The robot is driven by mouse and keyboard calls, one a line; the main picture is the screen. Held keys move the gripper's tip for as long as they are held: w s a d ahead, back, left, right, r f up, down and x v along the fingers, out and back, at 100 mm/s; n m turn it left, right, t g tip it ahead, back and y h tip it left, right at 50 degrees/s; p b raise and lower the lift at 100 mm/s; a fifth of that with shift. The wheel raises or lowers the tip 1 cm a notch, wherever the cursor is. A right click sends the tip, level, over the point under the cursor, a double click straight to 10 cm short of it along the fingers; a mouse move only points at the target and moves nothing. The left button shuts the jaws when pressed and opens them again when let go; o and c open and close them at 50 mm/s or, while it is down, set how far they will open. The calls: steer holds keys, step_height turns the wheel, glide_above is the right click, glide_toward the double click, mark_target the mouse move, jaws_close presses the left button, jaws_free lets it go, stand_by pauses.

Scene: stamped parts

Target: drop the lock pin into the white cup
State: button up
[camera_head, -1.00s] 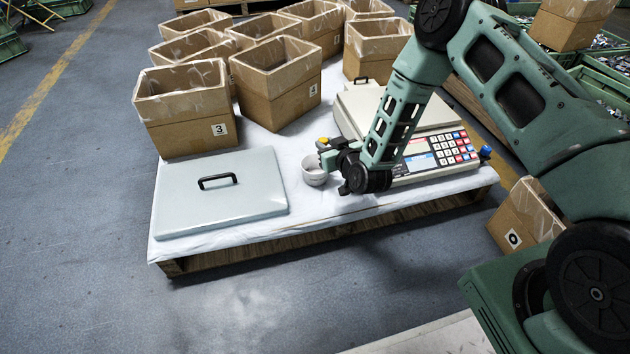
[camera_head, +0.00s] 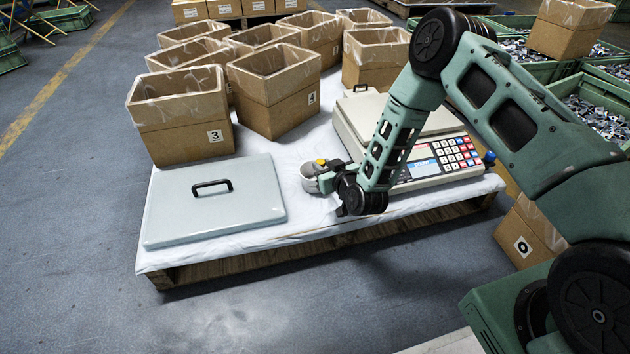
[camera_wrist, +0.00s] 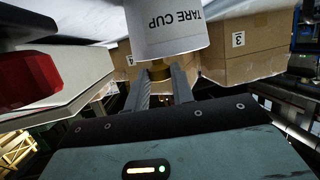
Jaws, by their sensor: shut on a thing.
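The white cup (camera_head: 308,184) stands on the white-covered pallet, between the grey lid and the scale. In the wrist view the cup (camera_wrist: 166,40) appears upside down, with "TARE CUP" on its side. My gripper (camera_head: 323,171) is at the cup's rim, on its right side. In the wrist view my gripper (camera_wrist: 160,75) is shut on the lock pin, a brass-coloured piece (camera_wrist: 160,69) between the fingertips, just beyond the rim edge. A yellow bit of the pin (camera_head: 321,162) shows above the cup in the head view. The cup's inside is mostly hidden.
The grey lid (camera_head: 213,210) with a black handle lies to the left. The scale (camera_head: 440,158) with its keypad is close on the right. Several open cardboard boxes (camera_head: 180,138) stand behind. Bare cloth (camera_head: 285,222) lies in front of the cup.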

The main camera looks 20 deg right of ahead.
steer(key=o, duration=1)
steer(key=shift+o, duration=0.2)
steer(key=p+v, duration=0.8)
steer(key=v, duration=0.9)
steer(key=shift+s, duration=0.2)
steer(key=shift+d+r, duration=0.1)
